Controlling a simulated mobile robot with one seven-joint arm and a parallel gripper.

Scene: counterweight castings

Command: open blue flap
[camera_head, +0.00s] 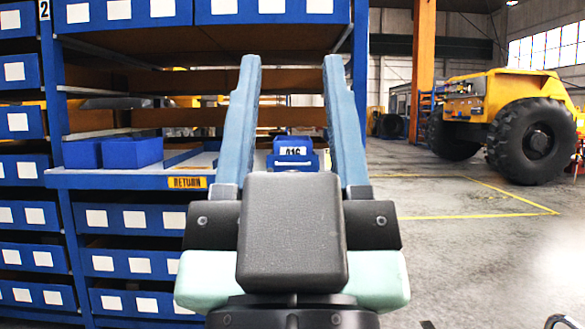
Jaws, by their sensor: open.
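A small blue box (310,164) with a white label reading 016 shows between the fingers of my gripper (292,65). Its upper blue part looks like a lid or flap, but I cannot tell whether it is open or shut. My gripper is open and empty, its two blue-grey fingers wide apart and pointing away from me. The box appears beyond the gripper, with no visible contact. The gripper's dark body hides what is below the box.
A blue rack with rows of labelled blue bins (135,219) stands at left. Its shelf, marked RETURN (187,182), holds two open blue bins (133,152).

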